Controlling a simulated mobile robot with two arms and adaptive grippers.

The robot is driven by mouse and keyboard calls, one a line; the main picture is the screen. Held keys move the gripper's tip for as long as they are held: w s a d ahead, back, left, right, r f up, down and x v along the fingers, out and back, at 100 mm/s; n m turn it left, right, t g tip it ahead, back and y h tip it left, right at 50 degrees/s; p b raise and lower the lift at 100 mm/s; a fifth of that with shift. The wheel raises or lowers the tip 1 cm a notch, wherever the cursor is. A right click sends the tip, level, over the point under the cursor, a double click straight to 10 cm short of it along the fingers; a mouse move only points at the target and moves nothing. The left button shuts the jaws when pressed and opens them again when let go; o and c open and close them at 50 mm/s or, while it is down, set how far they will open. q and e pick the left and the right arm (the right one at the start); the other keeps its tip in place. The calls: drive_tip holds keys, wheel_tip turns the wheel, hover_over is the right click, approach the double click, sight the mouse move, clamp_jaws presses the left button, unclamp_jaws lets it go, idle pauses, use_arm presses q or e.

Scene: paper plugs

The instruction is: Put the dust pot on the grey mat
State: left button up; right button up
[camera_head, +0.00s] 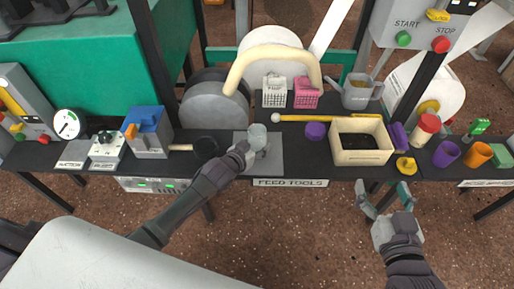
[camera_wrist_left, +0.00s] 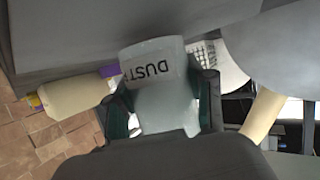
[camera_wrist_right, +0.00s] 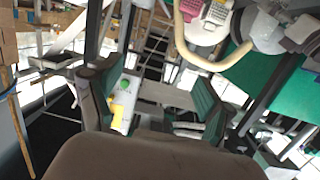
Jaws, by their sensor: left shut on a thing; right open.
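The dust pot (camera_head: 257,135) is a pale translucent grey pot over the grey mat (camera_head: 268,165) on the bench. In the left wrist view the pot (camera_wrist_left: 160,75) shows the word "DUST" and sits between my finger pads. My left gripper (camera_head: 250,150) is shut on it; I cannot tell whether its base touches the mat. Part of the mat is hidden by the pot and gripper. My right gripper (camera_head: 384,196) is open and empty in front of the bench edge, below the cream box; its open fingers also show in the right wrist view (camera_wrist_right: 150,100).
A cream box (camera_head: 342,154) and a purple pot (camera_head: 316,130) stand right of the mat. A dark round tool (camera_head: 205,147) with a wooden handle lies left of it. A yellow stick (camera_head: 325,118) lies behind the purple pot.

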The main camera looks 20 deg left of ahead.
use_arm(q)
drive_tip(key=shift+f, duration=0.25)
use_arm(e)
drive_tip(key=shift+w+a+r+t, duration=0.15)
drive_tip(key=shift+r+t, duration=0.35)
drive_tip(key=shift+r, duration=0.2)
use_arm(q)
drive_tip(key=shift+f, duration=0.15)
use_arm(e)
drive_tip(key=shift+r, duration=0.1)
use_arm(q)
drive_tip(key=o, duration=1.2)
use_arm(e)
drive_tip(key=shift+r, duration=0.1)
